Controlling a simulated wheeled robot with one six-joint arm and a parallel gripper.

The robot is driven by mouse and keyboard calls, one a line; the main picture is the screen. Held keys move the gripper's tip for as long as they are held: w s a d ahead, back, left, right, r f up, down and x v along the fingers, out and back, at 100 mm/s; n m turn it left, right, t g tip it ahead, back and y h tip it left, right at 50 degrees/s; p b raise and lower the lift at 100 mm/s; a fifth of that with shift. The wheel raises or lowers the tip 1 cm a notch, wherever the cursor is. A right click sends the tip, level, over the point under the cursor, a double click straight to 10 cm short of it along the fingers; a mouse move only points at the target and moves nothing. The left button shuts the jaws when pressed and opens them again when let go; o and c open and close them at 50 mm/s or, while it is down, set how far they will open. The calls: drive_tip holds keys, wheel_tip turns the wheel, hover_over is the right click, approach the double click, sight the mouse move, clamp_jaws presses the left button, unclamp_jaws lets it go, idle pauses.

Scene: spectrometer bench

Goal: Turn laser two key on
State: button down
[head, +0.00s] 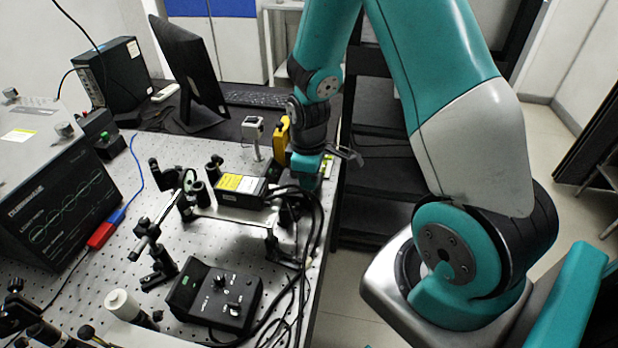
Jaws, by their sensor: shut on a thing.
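My gripper (312,174) is at the end of the teal arm, low over the back right edge of the perforated bench. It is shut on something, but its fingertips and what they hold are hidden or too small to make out. I cannot tell whether it is a key. A black laser box (243,188) with a yellow label lies just left of the gripper. A black control box (213,298) with several knobs sits at the front of the bench, well apart from the gripper. No key marked as laser two can be read.
Black cables (300,262) run along the bench's right edge. A yellow object (282,135) and a small white-headed post (253,135) stand behind the laser box. Optical mounts (160,262) and an oscilloscope-like instrument (60,215) fill the left. A monitor (188,75) stands behind.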

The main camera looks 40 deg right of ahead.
drive_tip(key=m, duration=0.4)
drive_tip(key=shift+m, duration=0.4)
drive_tip(key=m, duration=0.4)
drive_tip(key=shift+m, duration=0.3)
drive_tip(key=m, duration=0.4)
drive_tip(key=shift+w, duration=0.1)
drive_tip(key=shift+m, duration=2.1)
drive_tip(key=shift+r, duration=0.1)
drive_tip(key=c, duration=1.3)
unclamp_jaws()
drive_tip(key=shift+o, duration=0.2)
wheel_tip(320, 180, up, 17)
drive_tip(key=b, duration=0.1)
drive_tip(key=shift+r, duration=0.15)
